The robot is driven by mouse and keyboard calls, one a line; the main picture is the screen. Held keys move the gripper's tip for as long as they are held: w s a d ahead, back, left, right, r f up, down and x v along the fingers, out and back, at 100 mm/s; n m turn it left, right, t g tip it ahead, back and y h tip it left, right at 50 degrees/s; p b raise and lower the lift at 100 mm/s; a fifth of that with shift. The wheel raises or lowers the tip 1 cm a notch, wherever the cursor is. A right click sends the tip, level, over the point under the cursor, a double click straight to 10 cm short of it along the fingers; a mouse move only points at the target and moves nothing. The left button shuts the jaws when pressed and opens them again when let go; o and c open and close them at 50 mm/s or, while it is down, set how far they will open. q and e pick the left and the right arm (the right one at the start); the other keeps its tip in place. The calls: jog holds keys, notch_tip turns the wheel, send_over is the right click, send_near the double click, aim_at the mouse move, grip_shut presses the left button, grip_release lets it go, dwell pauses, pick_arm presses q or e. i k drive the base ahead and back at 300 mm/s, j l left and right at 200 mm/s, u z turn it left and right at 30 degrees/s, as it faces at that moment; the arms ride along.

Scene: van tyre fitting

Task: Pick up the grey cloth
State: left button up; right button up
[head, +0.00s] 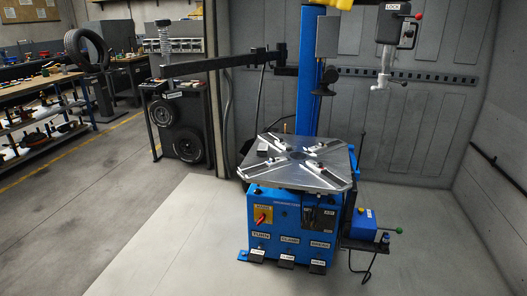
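I cannot make out a grey cloth anywhere in the head view. The workbench (35,82) at the left holds several small items, too small and far off to tell apart. Neither of my grippers is in the head view.
The blue tyre changer (290,222) stands in the middle, with pedals in front and a blue box (366,224) at its right. A rack with wheels (183,128) stands behind left. The floor (165,240) at the front left is clear.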

aim_at(262, 150)
jog(key=i, duration=0.65)
jog(key=i+j, duration=0.25)
jog(key=i, duration=0.15)
jog(key=i+j, duration=0.25)
jog(key=i, duration=0.15)
jog(key=i+j, duration=0.25)
jog(key=i, duration=0.15)
